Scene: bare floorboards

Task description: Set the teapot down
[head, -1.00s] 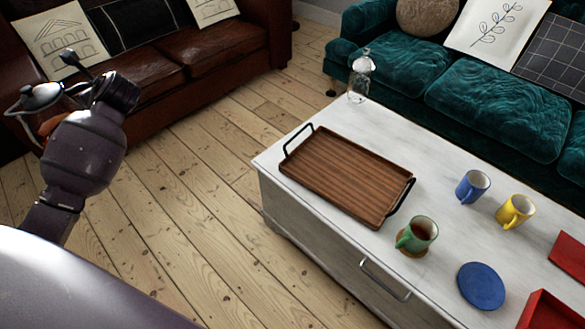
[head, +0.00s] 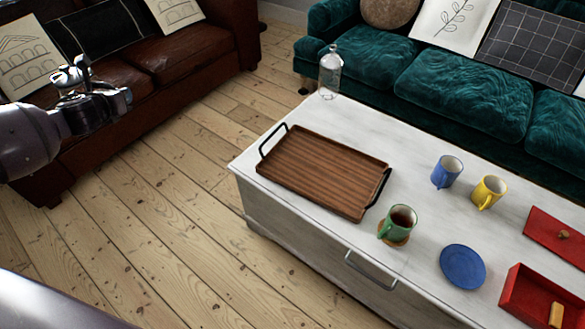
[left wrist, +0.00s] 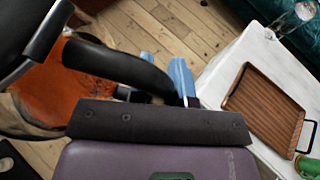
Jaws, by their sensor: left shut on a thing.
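My left gripper (left wrist: 164,80) is shut on the teapot's dark curved handle, which passes between its blue fingers in the left wrist view. The teapot (left wrist: 62,85) shows there as a rounded orange body at the left, partly hidden by its handle and the gripper. In the head view my left gripper (head: 105,103) is at the left, in front of the leather sofa and away from the table. Shiny metal shows beside it, but I cannot tell which parts are teapot. A bare wooden tray (head: 318,168) with black handles lies on the white table (head: 400,145). My right gripper is not in view.
A glass bottle (head: 330,75) stands at the table's far corner. A green mug (head: 398,223) on a coaster, a blue mug (head: 446,172), a yellow mug (head: 488,191), a blue disc (head: 462,265), a red box (head: 540,298) and a red lid (head: 556,236) occupy its right side.

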